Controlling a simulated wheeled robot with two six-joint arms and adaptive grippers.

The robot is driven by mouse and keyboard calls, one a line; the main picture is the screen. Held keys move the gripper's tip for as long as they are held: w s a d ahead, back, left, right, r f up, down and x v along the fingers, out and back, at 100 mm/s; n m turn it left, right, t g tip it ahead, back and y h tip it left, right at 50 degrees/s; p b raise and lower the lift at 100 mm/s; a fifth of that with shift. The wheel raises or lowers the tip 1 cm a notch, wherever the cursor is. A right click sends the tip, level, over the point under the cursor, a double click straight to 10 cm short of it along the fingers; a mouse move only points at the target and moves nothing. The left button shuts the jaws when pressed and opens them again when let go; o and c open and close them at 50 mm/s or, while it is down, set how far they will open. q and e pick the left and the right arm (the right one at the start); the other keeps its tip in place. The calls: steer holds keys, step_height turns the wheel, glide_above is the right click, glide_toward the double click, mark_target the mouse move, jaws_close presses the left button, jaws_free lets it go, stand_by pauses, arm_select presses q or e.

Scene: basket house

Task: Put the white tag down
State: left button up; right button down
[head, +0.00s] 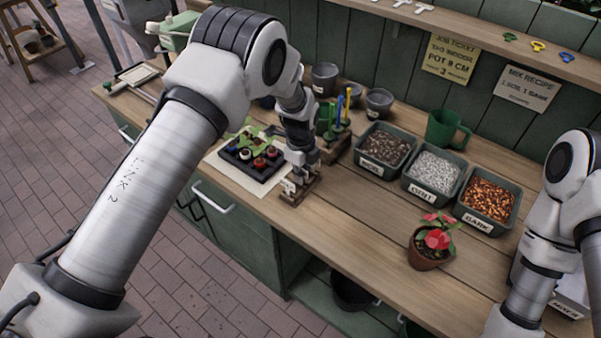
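My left gripper (297,174) points down over a small wooden block (303,193) at the front edge of the bench. A small white piece with dark marks (289,186) shows right at the fingertips, against the block. I cannot tell whether it is the white tag or a label on the block, or whether the fingers are closed on it. Several white T-shaped tags (421,9) lie on the shelf at the top. My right arm comes in at the right; its gripper is not in view.
A black tray with small pots (252,164) sits left of my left gripper. Bins of soil (383,150), grit (432,175) and bark (487,203) stand to the right, with a green mug (446,129) behind. A potted red flower (431,246) stands nearer. Bare bench (350,205) lies between.

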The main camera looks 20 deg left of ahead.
arm_select(q)
steer(key=o, duration=0.4)
step_height(320, 180, up, 13)
steer(key=p, duration=0.9)
steer(key=shift+s+f+p, duration=0.1)
steer(key=shift+f+p, duration=0.05)
steer(key=shift+p, duration=0.15)
steer(key=shift+f, duration=0.1)
steer(key=shift+f, duration=0.1)
